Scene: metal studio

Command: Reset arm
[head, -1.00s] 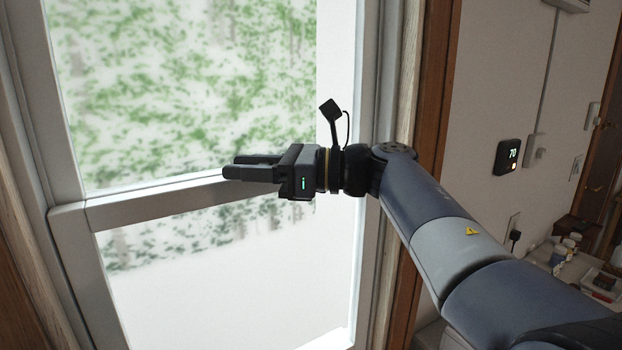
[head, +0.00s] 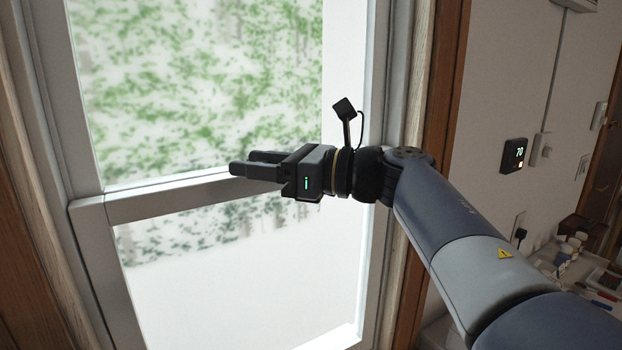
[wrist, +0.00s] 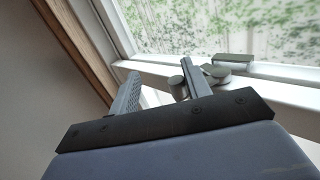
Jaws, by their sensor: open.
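My gripper (head: 240,162) is open, its fingers pointing left in the head view, in front of the window's middle rail (head: 150,199). In the wrist view my gripper (wrist: 162,68) shows two separate fingers reaching toward the window frame. A grey metal window latch (wrist: 217,72) sits on the rail by the right-hand finger. One rounded part of it shows just left of that finger, the rest to its right. I cannot tell whether the finger touches it. The latch is hidden behind my gripper in the head view. I see nothing held.
The window glass (head: 205,80) shows snow and green foliage outside. Brown wood trim (head: 444,100) borders the window on the right. A thermostat (head: 514,154) is on the wall beyond. A cluttered counter (head: 545,268) with small bottles lies at the lower right.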

